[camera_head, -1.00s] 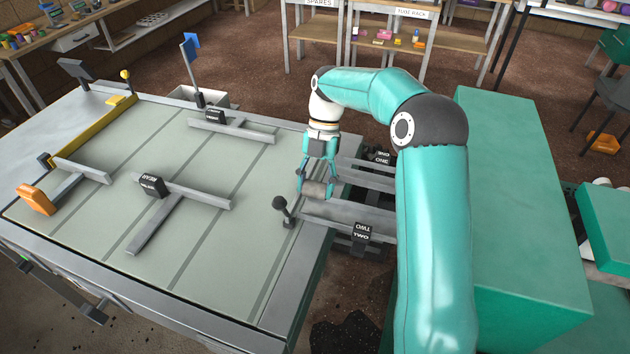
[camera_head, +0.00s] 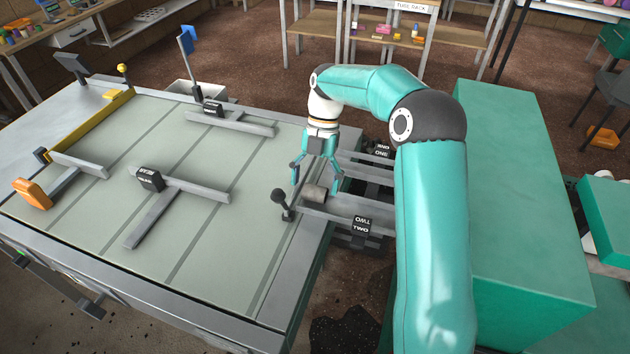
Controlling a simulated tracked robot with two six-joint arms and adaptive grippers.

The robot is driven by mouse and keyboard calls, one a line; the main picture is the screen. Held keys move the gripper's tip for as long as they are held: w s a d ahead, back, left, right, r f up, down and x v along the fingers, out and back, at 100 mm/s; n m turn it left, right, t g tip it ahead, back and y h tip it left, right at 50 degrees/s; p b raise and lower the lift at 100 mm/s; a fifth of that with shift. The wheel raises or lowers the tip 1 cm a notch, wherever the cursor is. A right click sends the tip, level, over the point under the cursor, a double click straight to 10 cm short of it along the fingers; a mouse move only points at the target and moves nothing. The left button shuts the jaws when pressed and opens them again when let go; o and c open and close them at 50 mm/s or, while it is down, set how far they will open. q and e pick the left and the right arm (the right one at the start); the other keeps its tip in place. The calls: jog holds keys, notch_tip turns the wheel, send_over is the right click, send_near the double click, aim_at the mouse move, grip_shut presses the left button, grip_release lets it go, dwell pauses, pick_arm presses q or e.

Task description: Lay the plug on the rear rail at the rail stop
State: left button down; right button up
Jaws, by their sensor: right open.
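The plug (camera_head: 314,194) is a short grey cylinder lying at the table's right edge, by the left end of the two-marked lane and just right of a black-knobbed lever (camera_head: 284,206). My right gripper (camera_head: 317,184) is open around and above the plug, its fingers spread apart on either side; contact cannot be told. A grey rail (camera_head: 195,190) on the table has a black block (camera_head: 150,178) whose inverted label seems to read REAR. A grey bar (camera_head: 150,222) runs from it toward the front. No plug shows on this rail. My left gripper is not in view.
Another rail (camera_head: 240,124) with a black label block stands farther back. A yellow bar (camera_head: 85,125) and an orange block (camera_head: 32,193) are on the left. Blocks marked ONE (camera_head: 380,151) and TWO (camera_head: 361,224) stand at the right lanes. The tabletop between the rails is clear.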

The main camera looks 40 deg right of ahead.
jog(key=v, duration=1.2)
